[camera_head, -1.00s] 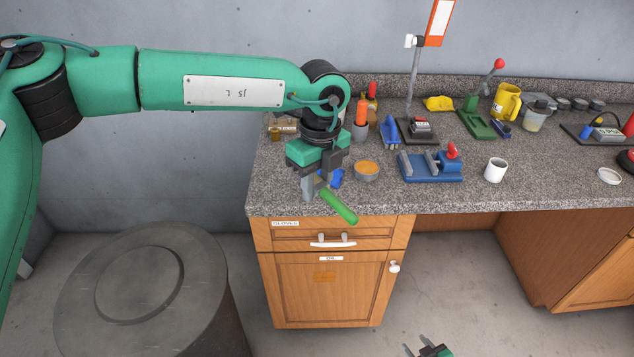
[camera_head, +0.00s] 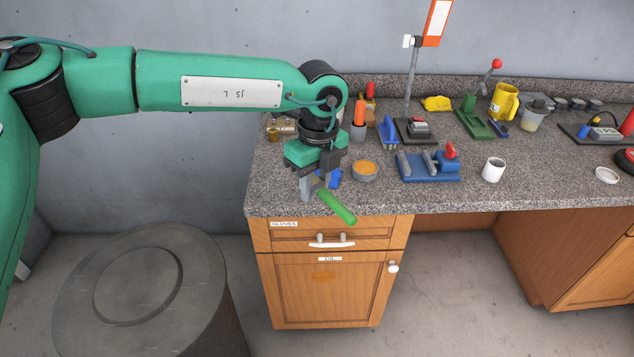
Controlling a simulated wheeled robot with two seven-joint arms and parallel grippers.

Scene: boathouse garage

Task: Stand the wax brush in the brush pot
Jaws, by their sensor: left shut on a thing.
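My left gripper (camera_head: 317,188) is at the front left of the counter, pointing down, shut on the wax brush. The brush shows as a green handle (camera_head: 338,207) that slants down to the right, past the counter's front edge. Its other end is hidden by the fingers. A blue piece (camera_head: 335,178) shows just behind the fingers; I cannot tell whether it belongs to the brush. A grey pot (camera_head: 358,132), apparently the brush pot, stands behind the gripper with an orange-handled tool (camera_head: 360,110) upright in it. My right gripper is not in view.
A bowl of orange stuff (camera_head: 365,171) stands right of the gripper. A blue clamp fixture (camera_head: 428,167), a blue brush-like tool (camera_head: 388,132), a black-based stand (camera_head: 416,130) and a white mug (camera_head: 493,170) are farther right. A dark drum (camera_head: 205,262) stands on the floor.

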